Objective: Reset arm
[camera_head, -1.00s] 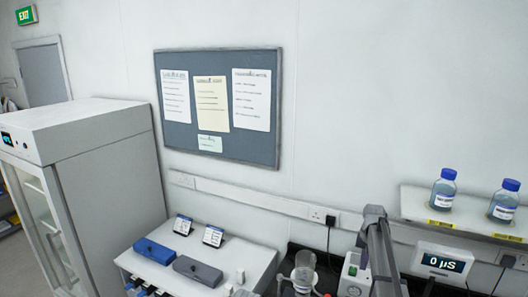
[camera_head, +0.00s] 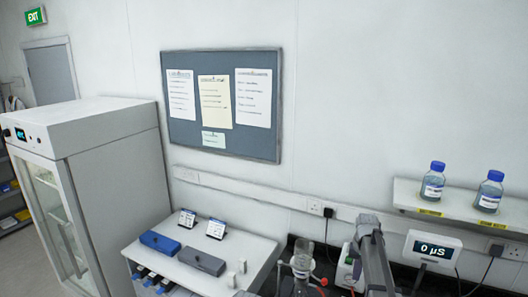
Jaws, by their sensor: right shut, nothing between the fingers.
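My right arm (camera_head: 376,262) rises from the bottom edge, right of centre, as grey links with a blocky top in front of the bench. My right gripper is shut and empty; its fingertips are hard to make out among the grey parts. It holds nothing. My left arm and left gripper are not in view.
A glass column (camera_head: 302,260) stands close left of my arm, with a white device (camera_head: 345,268) behind. A meter reading 0 µS (camera_head: 433,248) and a shelf with two blue-capped bottles (camera_head: 433,184) are right. A white bench (camera_head: 258,250) holds blue and grey boxes. A tall cabinet (camera_head: 110,150) stands left.

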